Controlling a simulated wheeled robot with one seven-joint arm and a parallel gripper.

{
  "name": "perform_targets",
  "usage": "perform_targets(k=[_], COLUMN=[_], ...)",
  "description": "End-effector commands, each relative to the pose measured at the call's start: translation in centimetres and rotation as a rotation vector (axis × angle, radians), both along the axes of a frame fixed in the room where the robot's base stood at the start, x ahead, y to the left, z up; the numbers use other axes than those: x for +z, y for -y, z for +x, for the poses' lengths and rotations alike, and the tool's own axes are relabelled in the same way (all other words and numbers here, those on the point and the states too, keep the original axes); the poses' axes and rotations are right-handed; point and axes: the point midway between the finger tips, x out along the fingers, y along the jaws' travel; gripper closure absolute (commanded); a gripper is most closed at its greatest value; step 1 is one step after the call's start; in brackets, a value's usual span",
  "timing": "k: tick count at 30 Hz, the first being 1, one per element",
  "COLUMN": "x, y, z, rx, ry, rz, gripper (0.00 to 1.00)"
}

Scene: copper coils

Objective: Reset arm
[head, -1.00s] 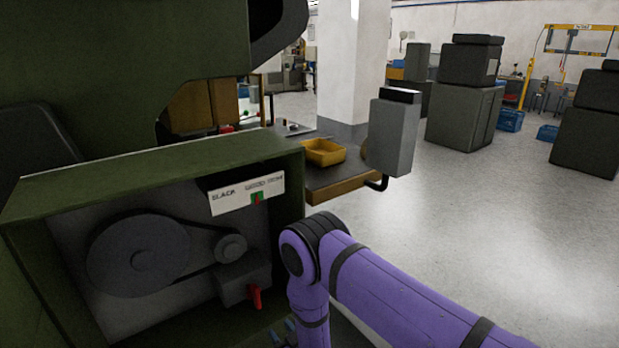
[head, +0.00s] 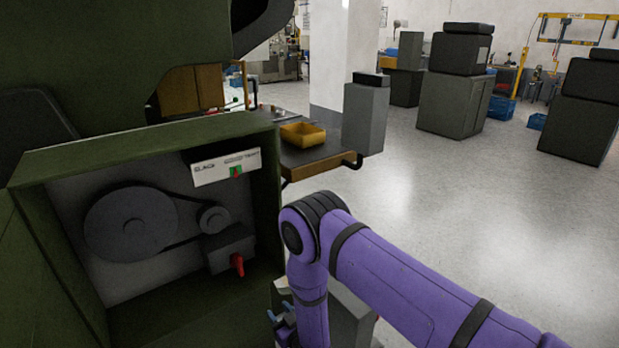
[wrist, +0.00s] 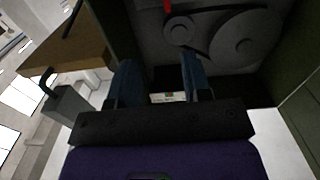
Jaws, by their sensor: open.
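My purple arm (head: 400,290) reaches in from the lower right of the head view, bends at a black joint (head: 312,222) and drops down in front of the green machine cabinet (head: 150,145). My gripper (wrist: 157,75) shows two blue fingers spread apart with nothing between them in the wrist view. In the head view only small blue parts of it show at the bottom, beside the cabinet's right side. The cabinet's open recess holds a large pulley (head: 130,225), a small pulley (head: 214,220) and a red lever (head: 237,264).
A white label plate with a green and red switch (head: 236,172) sits on the cabinet. A bench (head: 318,163) with a yellow bin (head: 303,134) and a grey box (head: 365,118) stands behind the arm. Dark cabinets (head: 455,103) stand farther back. Open floor (head: 470,200) lies to the right.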

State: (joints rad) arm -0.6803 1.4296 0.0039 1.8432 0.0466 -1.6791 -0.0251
Motion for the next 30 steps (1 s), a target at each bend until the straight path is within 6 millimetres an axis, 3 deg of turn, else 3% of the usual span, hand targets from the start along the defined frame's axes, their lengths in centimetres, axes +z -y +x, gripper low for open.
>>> perform_targets(k=[8, 14, 24, 30], x=[3.2, 6.9, 18.3, 25.3], y=[0.0, 0.4, 3.7, 7.2], z=[2.6, 5.1, 10.5, 12.0], rx=[-0.024, -0.05, -0.13, -0.178], ry=[-0.03, -0.068, -0.188, -0.269], rz=[-0.016, -0.038, -0.1, -0.136], gripper=[0.55, 0.55, 0.55, 0.55])
